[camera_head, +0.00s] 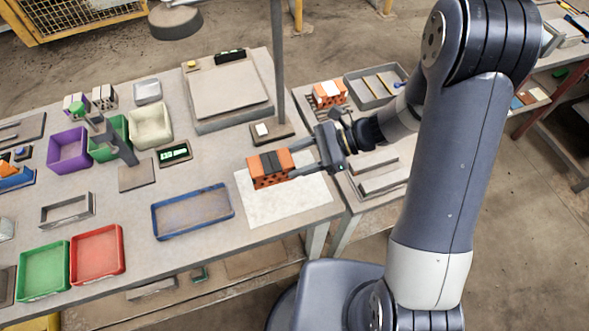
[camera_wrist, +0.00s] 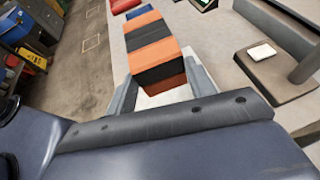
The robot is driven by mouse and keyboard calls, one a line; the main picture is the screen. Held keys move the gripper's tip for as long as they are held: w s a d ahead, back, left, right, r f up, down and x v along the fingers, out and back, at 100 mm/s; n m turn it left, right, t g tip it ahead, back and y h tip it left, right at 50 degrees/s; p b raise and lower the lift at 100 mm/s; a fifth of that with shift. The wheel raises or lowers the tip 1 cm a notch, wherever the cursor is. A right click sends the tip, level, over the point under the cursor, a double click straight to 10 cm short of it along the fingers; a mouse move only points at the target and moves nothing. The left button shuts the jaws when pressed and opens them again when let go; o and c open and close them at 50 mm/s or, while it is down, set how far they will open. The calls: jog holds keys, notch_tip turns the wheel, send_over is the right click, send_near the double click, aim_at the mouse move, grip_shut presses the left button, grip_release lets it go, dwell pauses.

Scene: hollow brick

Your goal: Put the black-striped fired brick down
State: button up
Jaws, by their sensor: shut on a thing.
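The black-striped fired brick (camera_head: 269,169) is orange with black bands and has holes in its side face. My gripper (camera_head: 294,163) is shut on it, with one finger along each side, over the white sheet (camera_head: 290,205) near the table's right end. In the wrist view the brick (camera_wrist: 155,50) reaches out from between the fingers of my gripper (camera_wrist: 160,90). I cannot tell whether its underside touches the sheet. The brick hides the sheet's upper left part.
A blue-rimmed tray (camera_head: 192,211) lies left of the sheet. A post on a dark base (camera_head: 272,135) stands behind the brick. Another striped brick (camera_head: 329,94) is on the side table, near a grey tray (camera_head: 376,87). Red (camera_head: 97,255) and green (camera_head: 43,270) trays are at the front left.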

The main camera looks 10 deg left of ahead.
jog(key=shift+f+p, duration=0.35)
jog(key=shift+f, duration=3.1)
jog(key=shift+f, duration=0.15)
jog(key=o, duration=1.3)
jog(key=shift+r, duration=0.25)
jog(key=b+v, duration=0.2)
jog(key=v, duration=1)
jog(key=shift+b, duration=0.35)
